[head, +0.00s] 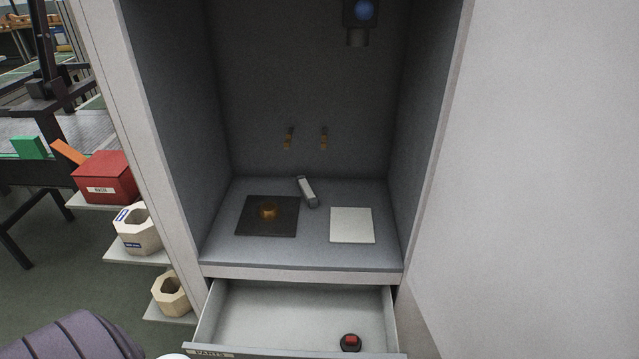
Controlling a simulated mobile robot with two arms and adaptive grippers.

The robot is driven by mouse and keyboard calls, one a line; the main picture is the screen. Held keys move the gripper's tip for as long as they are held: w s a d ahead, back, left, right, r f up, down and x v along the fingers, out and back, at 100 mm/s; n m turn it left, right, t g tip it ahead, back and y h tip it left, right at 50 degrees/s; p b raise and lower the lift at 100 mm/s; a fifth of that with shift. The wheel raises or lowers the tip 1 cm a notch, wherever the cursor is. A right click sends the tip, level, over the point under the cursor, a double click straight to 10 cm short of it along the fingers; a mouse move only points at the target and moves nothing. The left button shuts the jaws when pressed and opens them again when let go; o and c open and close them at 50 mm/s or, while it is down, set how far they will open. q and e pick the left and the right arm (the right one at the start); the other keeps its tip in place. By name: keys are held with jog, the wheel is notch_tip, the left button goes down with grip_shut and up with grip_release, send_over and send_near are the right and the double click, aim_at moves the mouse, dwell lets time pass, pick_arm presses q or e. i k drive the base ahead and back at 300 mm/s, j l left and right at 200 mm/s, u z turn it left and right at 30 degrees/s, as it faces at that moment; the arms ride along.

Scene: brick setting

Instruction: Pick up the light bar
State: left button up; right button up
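A short pale bar with a grey end, which looks like the light bar (307,191), lies at a slant on the floor of the grey cabinet recess (310,254). It is between a dark square plate (251,229) with an orange-brown round piece (268,211) and a white square plate (351,225). It appears apart from the white plate. Neither of my grippers shows in the head view, and nothing is touching the bar.
Two small hooks (288,139) (324,139) are on the back wall. A dark device with a blue lens (363,12) hangs above. An open drawer (280,310) below holds a red-topped black button (350,342). A red box (104,178) and octagonal holders (137,232) stand on shelves at left.

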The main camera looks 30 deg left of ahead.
aim_at(313, 202)
jog(key=j+u, duration=0.15)
jog(key=u, duration=1.05)
